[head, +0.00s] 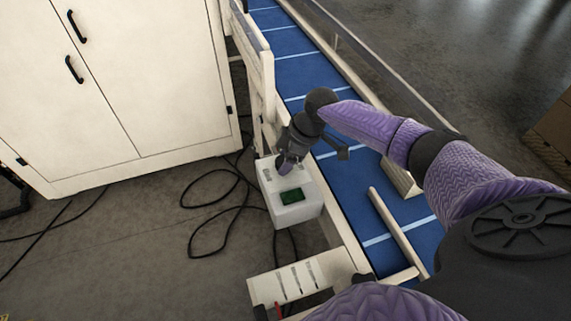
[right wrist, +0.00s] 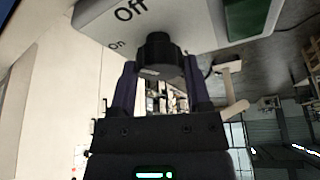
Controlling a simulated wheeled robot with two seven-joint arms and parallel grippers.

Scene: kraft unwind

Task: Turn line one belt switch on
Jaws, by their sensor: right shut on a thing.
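The belt switch box (head: 297,212) is a white box with a small green display, fixed at the left side of the blue conveyor. In the right wrist view the box (right wrist: 200,22) fills the top, with the labels "Off" and "on" beside a black round knob (right wrist: 160,52). My right gripper (head: 284,165) is at the box's far end, and its body hides the knob in the head view. In the right wrist view its two fingers (right wrist: 162,75) are shut on the knob, one on each side. Which label the knob points to, I cannot tell. My left gripper is not in view.
The blue conveyor belt (head: 290,41) with white stripes runs beside the box, with cream side rails. A white cabinet (head: 150,75) stands at the left. Black cables (head: 221,205) lie on the floor between them. A brown box (head: 556,135) is at the right edge.

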